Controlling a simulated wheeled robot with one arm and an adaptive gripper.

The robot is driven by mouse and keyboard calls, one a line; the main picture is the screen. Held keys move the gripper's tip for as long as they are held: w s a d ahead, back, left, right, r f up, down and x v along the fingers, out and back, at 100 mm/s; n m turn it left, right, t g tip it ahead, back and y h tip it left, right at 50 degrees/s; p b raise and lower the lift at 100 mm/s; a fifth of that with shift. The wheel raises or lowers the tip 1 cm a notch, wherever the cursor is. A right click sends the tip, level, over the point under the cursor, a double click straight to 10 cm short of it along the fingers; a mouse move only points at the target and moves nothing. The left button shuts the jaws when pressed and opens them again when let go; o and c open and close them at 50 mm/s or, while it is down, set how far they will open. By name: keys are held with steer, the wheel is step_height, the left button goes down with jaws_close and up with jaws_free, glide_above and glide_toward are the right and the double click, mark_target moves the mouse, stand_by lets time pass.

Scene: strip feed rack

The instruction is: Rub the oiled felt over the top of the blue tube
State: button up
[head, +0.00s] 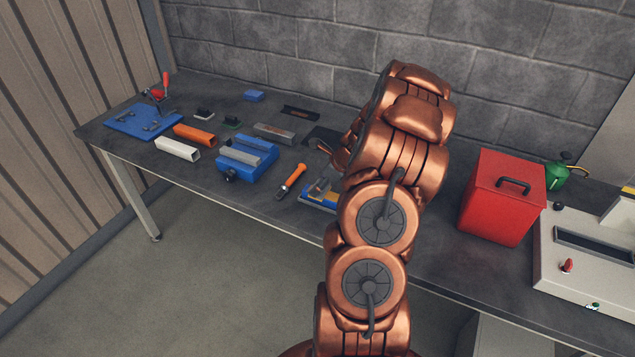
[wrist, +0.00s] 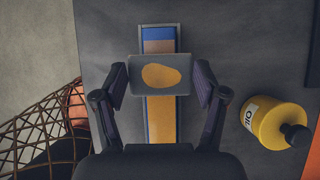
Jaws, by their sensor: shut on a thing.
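In the wrist view my gripper (wrist: 160,82) is shut on a grey pad, the felt (wrist: 136,72), held between both fingers. A yellow-orange oil patch shows on the felt's face. Below the felt lies a long narrow blue-edged piece, which looks like the blue tube (wrist: 147,111). Its top is orange-yellow nearer my gripper and brownish at the far end. The felt hides its middle; I cannot tell whether they touch. In the head view my arm hides the gripper and felt; part of the blue and yellow piece (head: 316,200) shows beside the arm.
A yellow oil bottle (wrist: 272,124) stands right of the tube. A wire mesh (wrist: 38,130) is at lower left. A red box (head: 500,200), green can (head: 556,175) and grey machine (head: 580,265) are right of my arm. White (head: 177,149) and orange (head: 194,135) bars lie left.

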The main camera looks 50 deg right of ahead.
steer(key=shift+s+d+f, duration=0.1)
steer(key=shift+s+d, duration=0.45)
steer(key=shift+s, duration=1.2)
steer(key=shift+s+d+r, duration=0.1)
steer(key=shift+s+d, duration=0.4)
steer(key=shift+s, duration=1.3)
steer(key=shift+s+d+f, duration=0.1)
steer(key=shift+s+d, duration=0.45)
steer(key=shift+s, duration=1.2)
steer(key=shift+w+a, duration=0.1)
steer(key=shift+w, duration=0.05)
steer(key=shift+w+a, duration=0.6)
steer(key=shift+w, duration=1.4)
steer(key=shift+w+a, duration=0.6)
steer(key=shift+w, duration=1.4)
steer(key=shift+w+a, duration=0.6)
steer(key=shift+w, duration=1.4)
steer(key=shift+r, duration=2.6)
